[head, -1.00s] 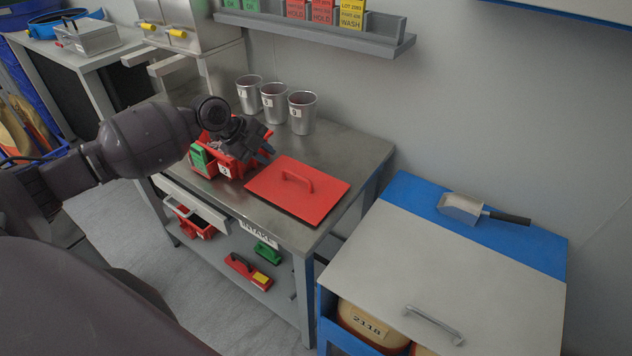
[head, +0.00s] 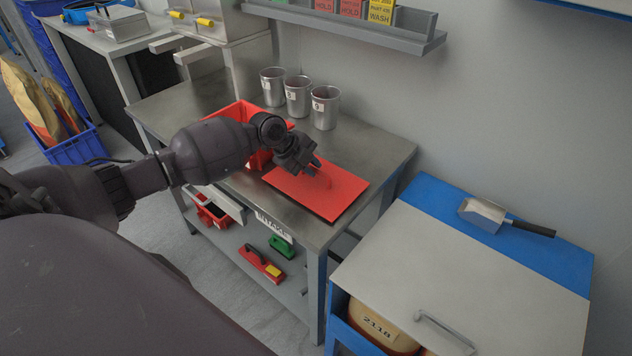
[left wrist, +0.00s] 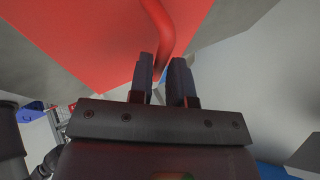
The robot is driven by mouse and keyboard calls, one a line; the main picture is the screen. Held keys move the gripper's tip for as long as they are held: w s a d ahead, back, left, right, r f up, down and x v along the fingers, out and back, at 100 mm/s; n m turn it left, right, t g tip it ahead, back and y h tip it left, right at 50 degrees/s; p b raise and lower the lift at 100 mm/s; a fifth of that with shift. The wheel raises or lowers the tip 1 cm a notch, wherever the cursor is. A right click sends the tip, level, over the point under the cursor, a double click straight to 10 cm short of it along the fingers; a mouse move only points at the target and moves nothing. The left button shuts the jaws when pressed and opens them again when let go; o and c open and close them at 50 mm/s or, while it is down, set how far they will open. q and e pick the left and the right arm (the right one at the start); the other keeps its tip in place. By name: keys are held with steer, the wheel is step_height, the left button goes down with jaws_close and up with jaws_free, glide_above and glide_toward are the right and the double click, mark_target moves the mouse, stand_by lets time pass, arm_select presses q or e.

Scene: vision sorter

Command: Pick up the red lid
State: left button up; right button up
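The red lid (head: 335,194) lies flat on the metal table, a square red plate beside a red bin (head: 236,111). My left gripper (head: 314,167) is over the lid at its handle, which it mostly hides in the head view. In the left wrist view the lid (left wrist: 75,40) fills the upper left, and its curved red handle (left wrist: 158,25) runs down towards the gap between the fingers. The left gripper (left wrist: 164,72) has its two fingers apart, with the handle near their tips. I cannot tell whether they touch it. My right gripper is not in view.
Several metal cups (head: 298,97) stand at the back of the table (head: 388,150) by the wall. A grey shelf (head: 350,27) hangs above. To the right is a blue and grey cabinet (head: 470,265) with a metal scoop (head: 484,214) on top.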

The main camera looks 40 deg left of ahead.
arm_select(q)
steer(key=shift+x, duration=1.1)
jaws_close()
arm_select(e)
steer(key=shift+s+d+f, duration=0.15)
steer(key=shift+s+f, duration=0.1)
